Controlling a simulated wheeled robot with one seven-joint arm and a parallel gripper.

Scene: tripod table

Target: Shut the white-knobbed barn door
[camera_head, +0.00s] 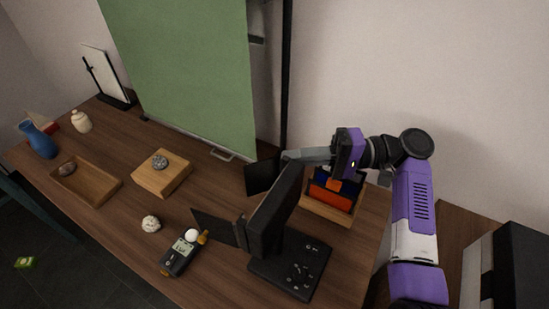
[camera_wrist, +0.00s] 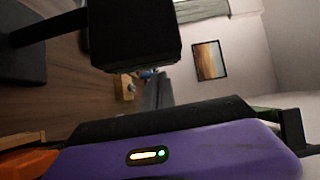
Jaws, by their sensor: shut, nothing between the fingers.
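A black lamp (camera_head: 272,212) with barn-door flaps stands on a black control base (camera_head: 290,262) on the table. One flap (camera_head: 215,228) sticks out to the left, and another flap (camera_head: 262,177) stands out at the back. A white ball (camera_head: 191,235) and an orange knob-like piece show by the left flap's outer end; I cannot tell whether either belongs to the flap. My gripper (camera_head: 287,156) is shut and empty, beside the back flap's upper right edge; contact is unclear. In the wrist view a black block, probably part of the lamp (camera_wrist: 130,35), is close.
A light meter (camera_head: 180,256) lies left of the lamp. An orange-and-black item (camera_head: 333,190) in a wooden holder is beneath my arm. A green backdrop (camera_head: 185,75) stands behind. A wooden block (camera_head: 162,173) and tray (camera_head: 112,190) lie further left.

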